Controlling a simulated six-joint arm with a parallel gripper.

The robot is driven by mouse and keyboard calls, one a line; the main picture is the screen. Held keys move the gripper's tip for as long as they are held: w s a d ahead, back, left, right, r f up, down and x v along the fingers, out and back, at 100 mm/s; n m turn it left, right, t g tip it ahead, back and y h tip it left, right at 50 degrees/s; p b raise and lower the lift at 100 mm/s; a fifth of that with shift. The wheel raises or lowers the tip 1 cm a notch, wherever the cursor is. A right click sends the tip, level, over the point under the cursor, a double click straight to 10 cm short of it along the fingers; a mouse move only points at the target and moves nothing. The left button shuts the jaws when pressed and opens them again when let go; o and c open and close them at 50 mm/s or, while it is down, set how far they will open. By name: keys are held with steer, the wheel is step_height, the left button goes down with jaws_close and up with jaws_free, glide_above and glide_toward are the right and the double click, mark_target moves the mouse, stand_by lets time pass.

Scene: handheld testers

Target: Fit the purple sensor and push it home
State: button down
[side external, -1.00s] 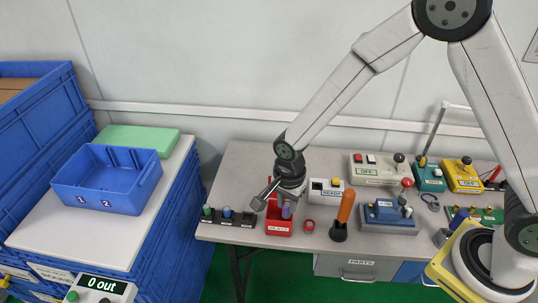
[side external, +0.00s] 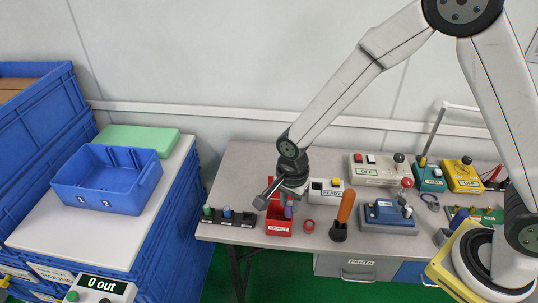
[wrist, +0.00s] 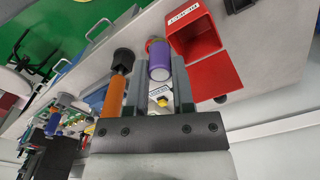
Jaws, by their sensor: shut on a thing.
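The bin (wrist: 202,38) also shows beside the sensor in the wrist view. Which socket takes the sensor is not clear.
A black rack (side external: 247,220) with green and blue-topped pieces stands left of the bin. An orange-handled tool (side external: 346,207) stands upright to the right, near a blue tester (side external: 388,217). A white READY box (side external: 326,190) is behind. A blue tote (side external: 108,180) is far left.

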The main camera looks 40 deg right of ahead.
mark_target(290, 203)
step_height(290, 203, up, 4)
steer(key=shift+r, duration=0.25)
steer(key=w+d+m, duration=0.3)
steer(key=w+d, duration=0.1)
steer(key=d, duration=0.6)
steer(key=w+d+m, duration=0.3)
steer(key=w+d, duration=0.1)
steer(key=d, duration=0.5)
step_height(290, 203, down, 9)
steer(key=shift+w+d+r, duration=0.15)
steer(key=shift+w+d, duration=0.1)
steer(key=shift+d, duration=0.15)
steer(key=shift+f, duration=2.25)
steer(key=shift+f, duration=1.55)
